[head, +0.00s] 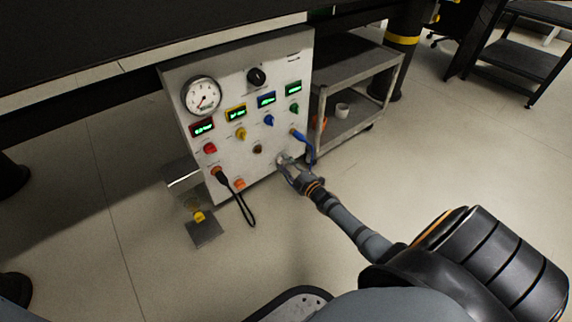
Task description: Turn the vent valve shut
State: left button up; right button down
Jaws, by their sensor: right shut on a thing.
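A white instrument panel (238,120) stands under the dark bench. My right gripper (283,160) reaches its lower right face from the front right. Its fingers are shut on a small handle there, which I take for the vent valve; the fingers hide most of it, so its angle cannot be told. A blue plug with a cable (303,141) is just above and to the right of the gripper. My left gripper is not in view.
The panel has a round gauge (202,96), a black knob (257,77), several coloured knobs and lit displays. A black cable (241,203) hangs at its lower left. A grey cart (352,65) stands to the right. The floor (110,240) in front is mostly clear.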

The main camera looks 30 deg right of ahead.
jog(key=shift+n, duration=0.3)
dwell(0.4)
jog(key=c, duration=1)
grip_release()
jog(key=shift+o, duration=0.2)
jog(key=s, duration=1.2)
jog(key=shift+d, duration=0.4)
